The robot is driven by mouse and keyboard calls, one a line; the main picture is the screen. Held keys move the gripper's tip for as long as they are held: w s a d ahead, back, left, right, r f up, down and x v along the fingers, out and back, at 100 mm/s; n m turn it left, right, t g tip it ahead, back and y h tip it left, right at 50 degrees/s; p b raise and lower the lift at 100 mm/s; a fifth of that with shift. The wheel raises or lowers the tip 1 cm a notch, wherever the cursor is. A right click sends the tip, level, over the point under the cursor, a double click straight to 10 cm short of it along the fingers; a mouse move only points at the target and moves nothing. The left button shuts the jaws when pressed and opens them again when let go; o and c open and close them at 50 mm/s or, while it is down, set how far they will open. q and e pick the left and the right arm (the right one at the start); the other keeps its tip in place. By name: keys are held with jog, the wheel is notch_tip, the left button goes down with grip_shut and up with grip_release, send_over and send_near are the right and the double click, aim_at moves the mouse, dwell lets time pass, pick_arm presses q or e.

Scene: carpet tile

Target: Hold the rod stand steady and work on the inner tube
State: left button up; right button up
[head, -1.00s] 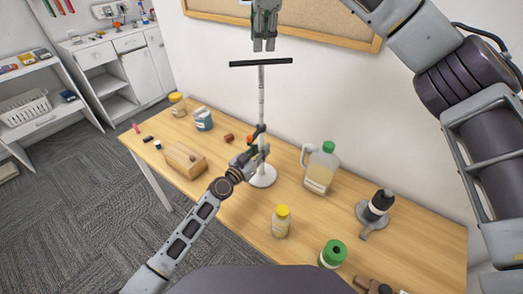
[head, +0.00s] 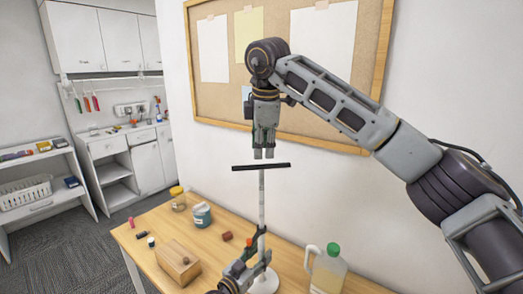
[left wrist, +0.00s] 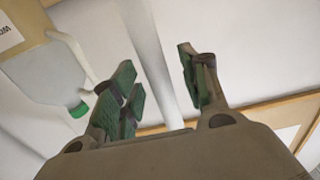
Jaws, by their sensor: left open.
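The rod stand has a round white base (head: 265,284), an upright pale pole (head: 262,205) and a black crossbar (head: 261,167) on top. My left gripper (head: 261,245) is at the lower pole. The left wrist view shows its fingers (left wrist: 160,85) open, with the pole (left wrist: 150,55) running between them.
A green-capped jug (head: 327,272) stands right of the stand. A wooden block (head: 178,262), a blue-labelled jar (head: 201,215), a yellow-lidded jar (head: 178,199) and small items are on the table (head: 220,264) at left. The wall with a corkboard (head: 375,50) is behind.

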pick_arm(q)
jog(key=v, duration=1)
jog(key=shift+s+a, duration=0.2)
jog(key=shift+s, duration=0.1)
jog(key=shift+s+a+f, duration=0.1)
dwell(0.6)
